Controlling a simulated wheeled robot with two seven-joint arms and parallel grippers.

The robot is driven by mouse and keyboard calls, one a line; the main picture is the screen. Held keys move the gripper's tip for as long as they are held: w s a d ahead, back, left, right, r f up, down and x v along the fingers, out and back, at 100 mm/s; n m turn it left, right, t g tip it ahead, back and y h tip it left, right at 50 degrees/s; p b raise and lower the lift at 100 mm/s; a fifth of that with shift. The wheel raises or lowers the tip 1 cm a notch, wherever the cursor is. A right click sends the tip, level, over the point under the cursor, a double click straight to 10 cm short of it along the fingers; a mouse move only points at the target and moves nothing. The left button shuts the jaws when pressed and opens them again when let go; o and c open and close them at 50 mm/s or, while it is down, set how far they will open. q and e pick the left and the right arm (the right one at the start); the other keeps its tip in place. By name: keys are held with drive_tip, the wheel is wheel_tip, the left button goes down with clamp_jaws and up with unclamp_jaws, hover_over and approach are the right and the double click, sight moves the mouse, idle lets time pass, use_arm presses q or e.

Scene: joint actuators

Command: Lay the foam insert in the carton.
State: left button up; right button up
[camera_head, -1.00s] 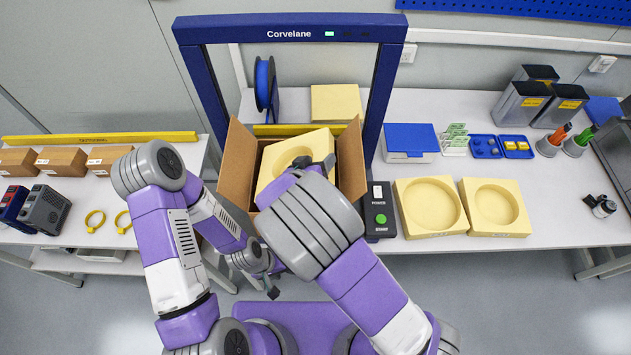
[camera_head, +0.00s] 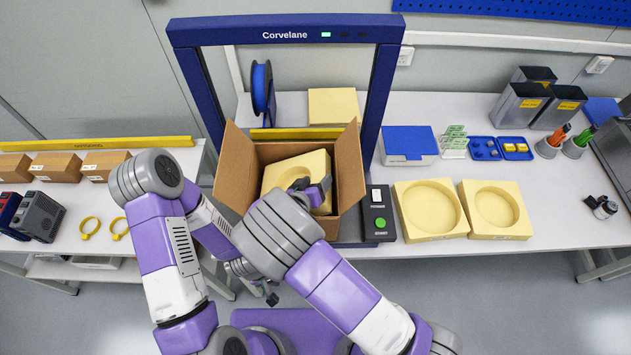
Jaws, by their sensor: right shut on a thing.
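The open carton (camera_head: 347,170) stands under the blue strapping frame with its flaps up and spread. A yellow foam insert (camera_head: 287,172) is inside the carton's opening, lying slightly askew between the walls. My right gripper (camera_head: 312,188) is shut on the insert's near right part, inside the carton opening; my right wrist hides the near edge. I cannot tell whether the insert touches the carton floor. My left gripper (camera_head: 268,292) hangs low in front of the bench, away from the carton, partly hidden by my arms; its jaws are too small to judge.
Two more foam inserts with round recesses, one (camera_head: 402,212) and another (camera_head: 518,226), lie right of the carton. A control box (camera_head: 379,228) with a green button stands close to the carton's right side. The blue frame (camera_head: 372,95) arches over the carton. A blue-lidded box (camera_head: 408,143) sits behind the inserts.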

drive_tip(key=shift+f, duration=0.55)
drive_tip(key=o, duration=1.1)
drive_tip(key=shift+r, duration=0.2)
drive_tip(key=p+v, duration=0.1)
drive_tip(key=v, duration=1.1)
drive_tip(key=shift+r, duration=0.5)
drive_tip(key=shift+s+f, duration=0.1)
